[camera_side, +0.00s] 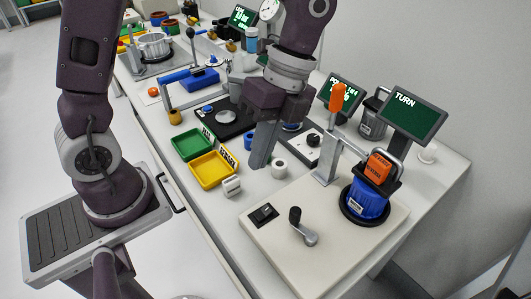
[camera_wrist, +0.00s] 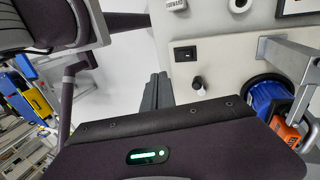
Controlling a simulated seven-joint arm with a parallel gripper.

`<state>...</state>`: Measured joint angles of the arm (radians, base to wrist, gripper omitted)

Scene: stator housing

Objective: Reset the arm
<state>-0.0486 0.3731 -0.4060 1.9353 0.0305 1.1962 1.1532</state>
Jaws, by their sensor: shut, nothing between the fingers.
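My gripper (camera_side: 261,160) is shut and empty, with its fingers pointing down in the air above the bench, between the yellow tray (camera_side: 193,168) and the pale base plate (camera_side: 350,255). In the wrist view its closed fingers (camera_wrist: 157,88) show side by side beside the plate, touching nothing that I can see. The blue stator housing (camera_side: 367,203) stands on the plate at the right, apart from my gripper, with an orange block (camera_side: 378,165) on top. The housing also shows at the right of the wrist view (camera_wrist: 264,98).
A clamp with an upright orange handle (camera_side: 337,99) stands beside the housing. A crank (camera_side: 303,226) and black switch (camera_side: 263,213) are on the plate. A small white block (camera_side: 231,186), white ring (camera_side: 279,169) and green tray (camera_side: 191,144) are close by. A TURN screen (camera_side: 413,115) stands behind.

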